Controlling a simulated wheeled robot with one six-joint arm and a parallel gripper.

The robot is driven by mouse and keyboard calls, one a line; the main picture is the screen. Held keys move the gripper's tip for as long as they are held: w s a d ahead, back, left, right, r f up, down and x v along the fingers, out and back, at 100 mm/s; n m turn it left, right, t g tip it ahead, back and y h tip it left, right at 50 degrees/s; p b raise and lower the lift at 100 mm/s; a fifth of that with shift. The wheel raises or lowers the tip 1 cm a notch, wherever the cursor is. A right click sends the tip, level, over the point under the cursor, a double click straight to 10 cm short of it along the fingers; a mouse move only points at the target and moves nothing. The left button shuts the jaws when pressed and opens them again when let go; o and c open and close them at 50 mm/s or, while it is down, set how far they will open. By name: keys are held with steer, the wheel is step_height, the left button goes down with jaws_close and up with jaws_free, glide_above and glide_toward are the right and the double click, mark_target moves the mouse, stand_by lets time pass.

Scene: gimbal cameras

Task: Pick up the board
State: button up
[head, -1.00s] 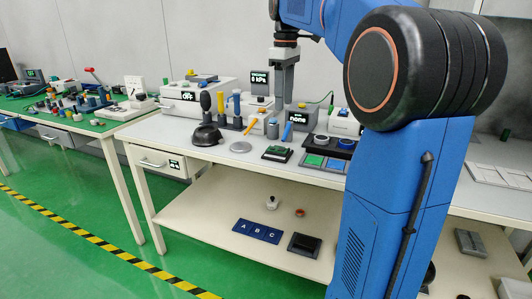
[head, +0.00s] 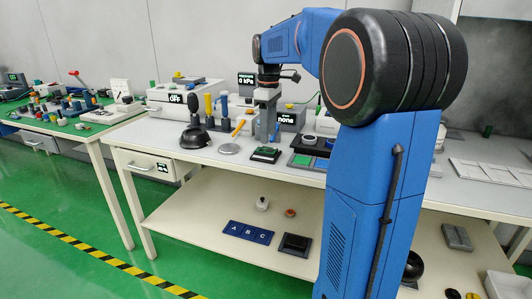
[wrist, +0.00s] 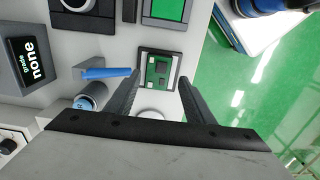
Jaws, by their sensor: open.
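The board (head: 265,152) is a small green circuit board in a dark, shallow holder on the white bench. In the wrist view the board (wrist: 162,69) shows dark chips and lies between and beyond my two fingers. My gripper (head: 264,138) is above the board, pointing down. In the wrist view my gripper (wrist: 158,80) is open and empty. The head view does not clearly show the gap between fingertips and board.
A round metal disc (head: 229,148) lies left of the board. The bench's front edge is near.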

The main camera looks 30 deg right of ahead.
mark_target(269, 150)
steer(key=shift+d+f, duration=0.2)
steer(key=shift+f, duration=2.65)
steer(key=c, duration=0.9)
steer(key=shift+r, duration=0.1)
